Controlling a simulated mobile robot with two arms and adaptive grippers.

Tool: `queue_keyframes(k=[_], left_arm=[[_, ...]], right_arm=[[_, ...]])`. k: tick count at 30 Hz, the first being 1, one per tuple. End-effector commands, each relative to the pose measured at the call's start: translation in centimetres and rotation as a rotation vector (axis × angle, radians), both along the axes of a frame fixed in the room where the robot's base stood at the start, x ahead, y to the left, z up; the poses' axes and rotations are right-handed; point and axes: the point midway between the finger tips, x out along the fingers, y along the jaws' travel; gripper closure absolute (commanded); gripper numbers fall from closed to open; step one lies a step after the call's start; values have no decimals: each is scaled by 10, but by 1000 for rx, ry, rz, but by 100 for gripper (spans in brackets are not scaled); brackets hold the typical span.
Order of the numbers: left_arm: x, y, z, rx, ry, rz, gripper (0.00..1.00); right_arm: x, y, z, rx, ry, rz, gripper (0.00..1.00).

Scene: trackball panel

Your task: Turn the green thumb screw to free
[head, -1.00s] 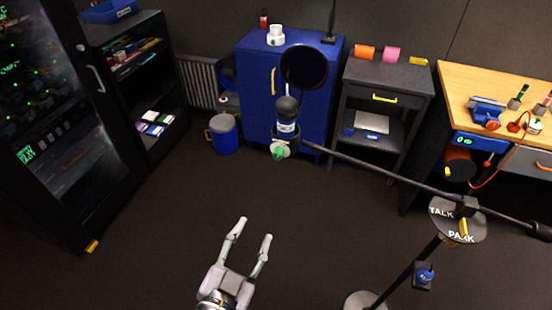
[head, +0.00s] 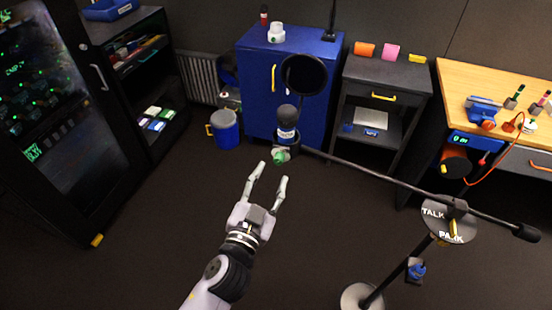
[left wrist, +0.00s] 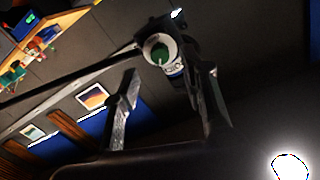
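The green thumb screw (head: 279,158) sits on the side of the microphone holder at the left end of a boom arm (head: 400,186). In the left wrist view the green screw (left wrist: 160,53) faces the camera, with a pale ring around it and a white line on it. The microphone (head: 287,125) stands in the holder. My left gripper (head: 269,172) is open, its fingertips just below the screw in the head view. In the left wrist view its two fingers (left wrist: 166,85) are apart, with nothing between the tips. My right gripper is not in view.
A round black pop filter (head: 304,74) is above the microphone. The boom stand's round base (head: 361,297) is on the floor at the lower right. A blue cabinet (head: 255,85) and a blue bin (head: 225,130) stand behind. The floor around my arm is clear.

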Motion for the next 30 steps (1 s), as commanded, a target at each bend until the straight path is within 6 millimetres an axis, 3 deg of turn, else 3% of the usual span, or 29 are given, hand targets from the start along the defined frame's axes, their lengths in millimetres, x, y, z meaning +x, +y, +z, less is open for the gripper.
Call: queue_keyframes(k=[3,9,21,30], left_arm=[[21,-7,3,1,-2,1,60],[41,-14,1,-1,0,0,60],[47,-16,0,-1,0,0,61],[46,-16,0,-1,0,0,81]], right_arm=[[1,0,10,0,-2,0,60],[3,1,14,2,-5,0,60],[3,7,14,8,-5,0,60],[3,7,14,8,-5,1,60]])
